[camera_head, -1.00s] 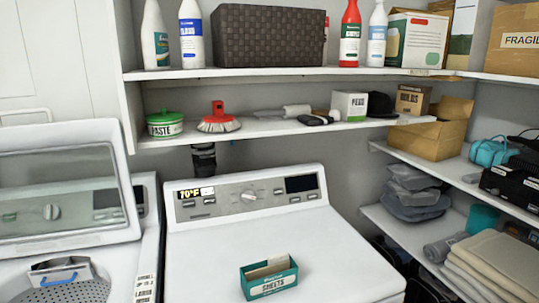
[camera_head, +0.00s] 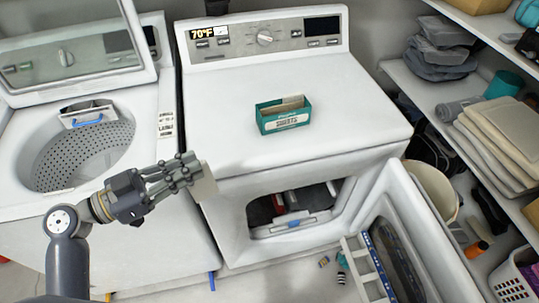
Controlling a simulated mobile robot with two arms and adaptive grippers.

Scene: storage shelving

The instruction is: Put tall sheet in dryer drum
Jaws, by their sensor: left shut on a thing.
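My left gripper (camera_head: 185,173) reaches in from the left, in front of the gap between washer and dryer. It is shut on a small pale sheet (camera_head: 204,186), held near the dryer's upper left front edge. The dryer (camera_head: 220,120) is white, and its front door (camera_head: 420,240) hangs open to the right. The dryer drum opening (camera_head: 262,212) is dark and lies to the right of and below the sheet. A green box of sheets (camera_head: 284,122) stands on the dryer top with pale sheet edges showing inside. My right gripper is out of view.
The washer (camera_head: 25,125) stands at the left with its lid raised and its perforated tub showing. Shelves with folded towels (camera_head: 500,140) are at the right. A pale bin (camera_head: 432,185) and a white basket (camera_head: 515,280) stand behind the open door.

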